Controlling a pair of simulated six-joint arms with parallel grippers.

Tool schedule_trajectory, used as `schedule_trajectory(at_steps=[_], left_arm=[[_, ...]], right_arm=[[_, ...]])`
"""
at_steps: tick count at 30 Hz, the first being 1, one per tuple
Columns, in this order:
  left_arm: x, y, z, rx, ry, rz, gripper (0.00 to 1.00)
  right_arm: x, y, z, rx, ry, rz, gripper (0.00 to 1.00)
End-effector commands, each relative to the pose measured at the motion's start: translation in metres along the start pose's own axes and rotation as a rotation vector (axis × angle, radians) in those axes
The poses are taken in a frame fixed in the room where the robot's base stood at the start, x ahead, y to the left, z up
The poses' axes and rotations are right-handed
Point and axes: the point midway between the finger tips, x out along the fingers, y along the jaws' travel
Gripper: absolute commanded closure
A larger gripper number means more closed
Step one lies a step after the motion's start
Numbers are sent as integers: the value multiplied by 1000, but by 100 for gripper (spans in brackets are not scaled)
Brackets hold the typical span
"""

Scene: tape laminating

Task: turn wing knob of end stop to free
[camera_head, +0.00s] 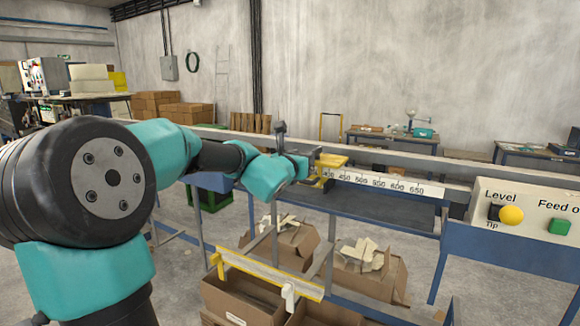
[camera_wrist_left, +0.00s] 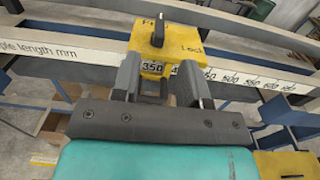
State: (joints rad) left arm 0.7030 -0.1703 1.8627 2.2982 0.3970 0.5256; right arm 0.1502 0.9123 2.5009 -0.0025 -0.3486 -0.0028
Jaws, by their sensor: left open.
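The yellow end stop (camera_wrist_left: 150,50) sits on the white length scale (camera_wrist_left: 90,52). Its dark wing knob (camera_wrist_left: 158,30) stands on top, between a partly hidden label starting with "F" on the left and "Lock" on the right. The number 350 shows just below the stop. My left gripper (camera_wrist_left: 157,72) is open, its two fingers apart on the near side of the stop, with the knob beyond the fingertips and nothing held. In the head view, the end stop (camera_head: 331,160) is just right of my left gripper (camera_head: 304,166); the knob is hard to make out there. My right gripper is not in view.
The scale (camera_head: 390,183) runs right along the rail toward a control panel (camera_head: 525,212) with yellow and green buttons. A yellow-edged bar (camera_head: 270,273) and open cardboard boxes (camera_head: 365,268) are below. A grey rail (camera_head: 400,157) runs behind.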

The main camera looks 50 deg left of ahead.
Motion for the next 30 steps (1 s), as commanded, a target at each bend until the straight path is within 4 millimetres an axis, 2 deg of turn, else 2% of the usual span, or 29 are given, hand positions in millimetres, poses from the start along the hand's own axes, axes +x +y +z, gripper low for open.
schedule_trajectory(at_steps=[6, 12, 18, 30], left_arm=[[-37, 0, 1, 0, -1, 2, 60], [-62, 0, 1, 1, -1, 1, 60], [-71, 0, 0, -1, 0, 1, 60], [-71, 0, 0, -1, 0, 0, 60]], right_arm=[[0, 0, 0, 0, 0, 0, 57], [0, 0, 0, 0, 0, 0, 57], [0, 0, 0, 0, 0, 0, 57], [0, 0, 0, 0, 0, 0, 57]])
